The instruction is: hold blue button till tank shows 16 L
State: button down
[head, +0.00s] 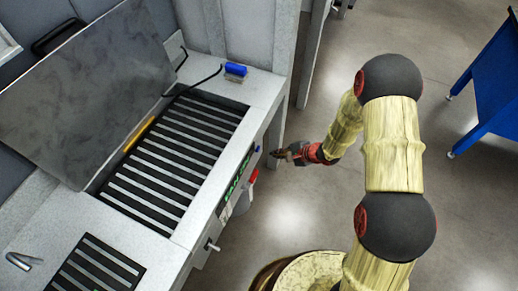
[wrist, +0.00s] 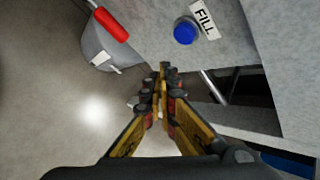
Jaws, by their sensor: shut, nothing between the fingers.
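The blue button (wrist: 185,31) sits on a grey panel beside a white FILL label (wrist: 205,18) in the wrist view. My gripper (wrist: 164,72) is shut and empty; in the picture its tips lie below the button, and I see no contact. In the head view my gripper (head: 283,154) is by the front face of the grey bench (head: 262,88), near its right end. Green characters (head: 238,175) glow on that front face, too small to read. I cannot tell any litre value.
A red handle (wrist: 110,25) sticks out beside the button panel. The bench top holds a dark slatted grate (head: 170,155), a raised grey lid (head: 90,90) and a blue block (head: 236,70). A blue table (head: 497,75) stands far right. Open floor lies between.

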jog(key=shift+w+a+b, duration=0.3)
jog(key=shift+a, duration=0.55)
jog(key=shift+w+a+b, duration=0.3)
jog(key=shift+a, duration=0.55)
jog(key=shift+w+a+b, duration=0.1)
jog(key=shift+a+b, duration=0.3)
jog(key=shift+b, duration=0.05)
jog(key=shift+w+a+b, duration=0.2)
jog(key=shift+a+b, duration=0.1)
jog(key=shift+a, duration=0.1)
dwell(5.4)
